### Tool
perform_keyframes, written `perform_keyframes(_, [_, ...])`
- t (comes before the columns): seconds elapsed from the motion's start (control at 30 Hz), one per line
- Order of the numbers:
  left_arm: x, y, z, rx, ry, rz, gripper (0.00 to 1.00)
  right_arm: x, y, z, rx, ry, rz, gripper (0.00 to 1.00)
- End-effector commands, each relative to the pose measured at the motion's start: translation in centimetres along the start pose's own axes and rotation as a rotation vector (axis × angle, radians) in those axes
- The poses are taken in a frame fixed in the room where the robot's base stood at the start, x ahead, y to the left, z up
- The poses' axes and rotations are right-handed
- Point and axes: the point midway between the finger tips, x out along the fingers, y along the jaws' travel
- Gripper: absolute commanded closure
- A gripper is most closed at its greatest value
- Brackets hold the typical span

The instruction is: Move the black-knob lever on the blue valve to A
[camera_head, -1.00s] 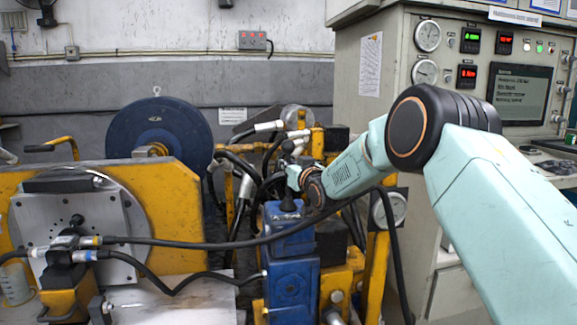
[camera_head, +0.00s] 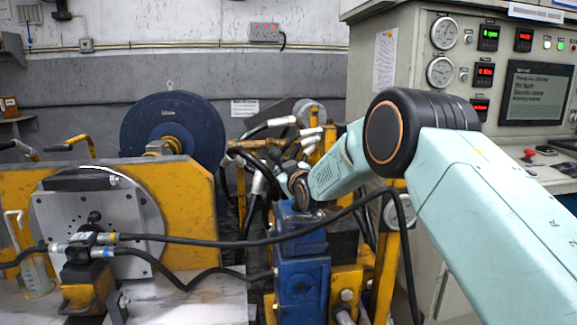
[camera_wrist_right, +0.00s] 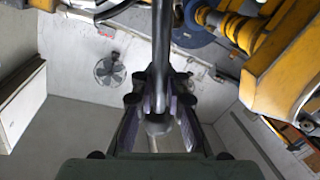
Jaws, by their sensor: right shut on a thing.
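The blue valve (camera_head: 303,278) stands upright at the lower middle of the head view, its top partly covered by my right wrist. My right gripper (camera_head: 281,172) is small and partly hidden at the top of the valve, among dark hoses. In the right wrist view the gripper (camera_wrist_right: 158,118) is shut on the lever (camera_wrist_right: 159,50), a dark rod with a rounded end between the fingers. The letter A cannot be made out. My left gripper is not in view.
Yellow framework (camera_head: 385,262) stands right of the valve. A blue disc (camera_head: 172,135) is behind. A grey control cabinet (camera_head: 410,90) with gauges stands at right.

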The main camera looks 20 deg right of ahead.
Motion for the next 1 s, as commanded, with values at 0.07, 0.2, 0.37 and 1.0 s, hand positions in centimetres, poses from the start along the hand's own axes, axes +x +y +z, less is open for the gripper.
perform_keyframes(0.07, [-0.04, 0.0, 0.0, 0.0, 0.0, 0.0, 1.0, -0.06, -0.47, 0.4, -0.011, -0.01, -0.007, 1.0])
perform_keyframes(0.2, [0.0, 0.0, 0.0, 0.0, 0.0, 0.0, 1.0, -0.07, -0.55, 0.52, -0.013, -0.012, -0.009, 1.0])
perform_keyframes(0.37, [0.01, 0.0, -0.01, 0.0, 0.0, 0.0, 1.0, -0.09, -0.62, 0.59, -0.013, -0.013, -0.01, 0.87])
perform_keyframes(1.0, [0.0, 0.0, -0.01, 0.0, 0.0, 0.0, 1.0, -0.33, -0.24, 0.24, -0.008, -0.006, -0.003, 0.65])
